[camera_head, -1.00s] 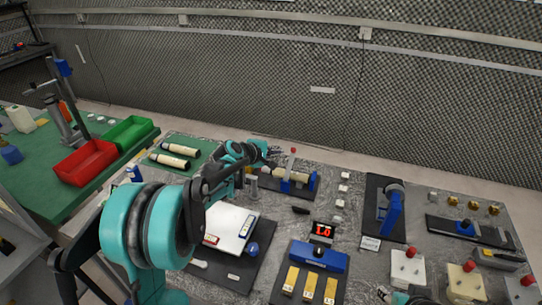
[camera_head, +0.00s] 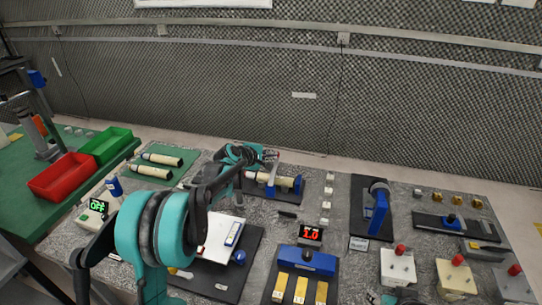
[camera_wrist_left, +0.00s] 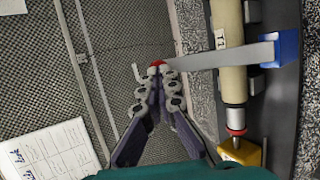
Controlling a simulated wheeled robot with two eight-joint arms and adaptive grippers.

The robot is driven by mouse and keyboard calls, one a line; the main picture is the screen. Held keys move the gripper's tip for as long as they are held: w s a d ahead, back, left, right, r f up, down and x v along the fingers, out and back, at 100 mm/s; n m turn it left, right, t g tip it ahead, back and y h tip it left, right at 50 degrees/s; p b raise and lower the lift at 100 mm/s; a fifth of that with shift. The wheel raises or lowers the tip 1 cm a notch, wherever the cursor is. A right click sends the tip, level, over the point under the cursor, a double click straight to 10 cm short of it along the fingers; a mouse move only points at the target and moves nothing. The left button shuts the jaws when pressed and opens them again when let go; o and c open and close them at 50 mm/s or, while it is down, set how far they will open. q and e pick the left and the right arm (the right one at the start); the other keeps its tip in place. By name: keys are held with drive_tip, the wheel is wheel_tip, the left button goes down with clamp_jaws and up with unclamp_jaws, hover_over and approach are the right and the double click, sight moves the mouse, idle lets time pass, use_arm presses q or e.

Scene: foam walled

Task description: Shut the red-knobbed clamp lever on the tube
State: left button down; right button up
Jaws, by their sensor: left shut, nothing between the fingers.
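The tube (camera_head: 286,181) is cream and lies in a holder on a dark plate at the back middle; in the wrist view it (camera_wrist_left: 231,75) carries a "T1" label. The clamp lever (camera_head: 274,173) is a pale bar standing up from a blue block (camera_head: 270,191). In the wrist view the lever (camera_wrist_left: 220,56) runs from the blue block (camera_wrist_left: 286,48) across the tube to its red knob (camera_wrist_left: 157,64). My left gripper (camera_wrist_left: 157,72) is shut and empty, its tips right at the knob, seemingly touching. In the head view the left gripper (camera_head: 270,157) hides the knob.
Two tubes (camera_head: 161,160) lie on a green mat to the left. Small white blocks (camera_head: 327,205) stand in a row right of the clamp. A blue stand (camera_head: 377,215) is farther right. What seems my right gripper (camera_head: 405,297) is cut off at the bottom edge.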

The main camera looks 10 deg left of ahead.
use_arm(q)
drive_tip(key=shift+w+f+n+g+y+p, duration=0.4)
drive_tip(key=shift+w+f+g+p, duration=1.5)
drive_tip(key=shift+f+g+p, duration=0.3)
drive_tip(key=shift+r, duration=0.1)
